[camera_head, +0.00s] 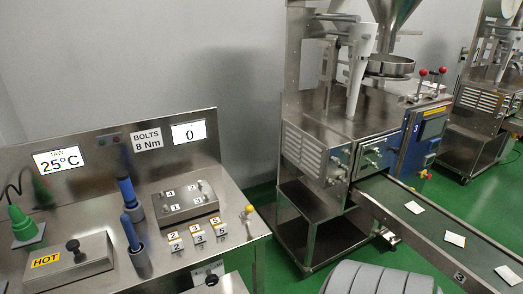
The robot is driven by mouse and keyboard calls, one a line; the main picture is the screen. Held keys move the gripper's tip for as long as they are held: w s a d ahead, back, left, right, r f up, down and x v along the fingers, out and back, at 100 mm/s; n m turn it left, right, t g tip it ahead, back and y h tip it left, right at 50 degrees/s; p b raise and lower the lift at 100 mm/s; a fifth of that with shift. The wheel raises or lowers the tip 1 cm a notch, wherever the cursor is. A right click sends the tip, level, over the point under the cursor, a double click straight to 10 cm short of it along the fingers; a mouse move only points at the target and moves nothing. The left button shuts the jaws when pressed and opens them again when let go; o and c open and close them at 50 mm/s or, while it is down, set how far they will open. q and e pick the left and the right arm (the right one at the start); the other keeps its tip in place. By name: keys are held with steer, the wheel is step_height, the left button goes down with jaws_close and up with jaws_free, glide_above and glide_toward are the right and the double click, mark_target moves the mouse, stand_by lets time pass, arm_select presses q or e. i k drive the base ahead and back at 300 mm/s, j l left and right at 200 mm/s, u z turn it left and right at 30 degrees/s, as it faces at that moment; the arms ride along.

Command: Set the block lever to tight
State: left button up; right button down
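A metal block (186,202) with plates numbered 1 to 4 sits on the steel bench. A small lever with a yellow knob (249,208) stands near the bench's right end. A black-knobbed lever (212,281) shows at the bottom edge beside a small white label (207,271). Two levers with red knobs (433,71) stand on the packing machine. No readable label marks any of these as the block lever, and no "tight" mark can be read. Neither of my grippers is in view.
The packing machine (340,130) and conveyor (420,229) with teabags stand right.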

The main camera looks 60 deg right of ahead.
mark_target(250, 208)
steer(key=z, duration=1.6)
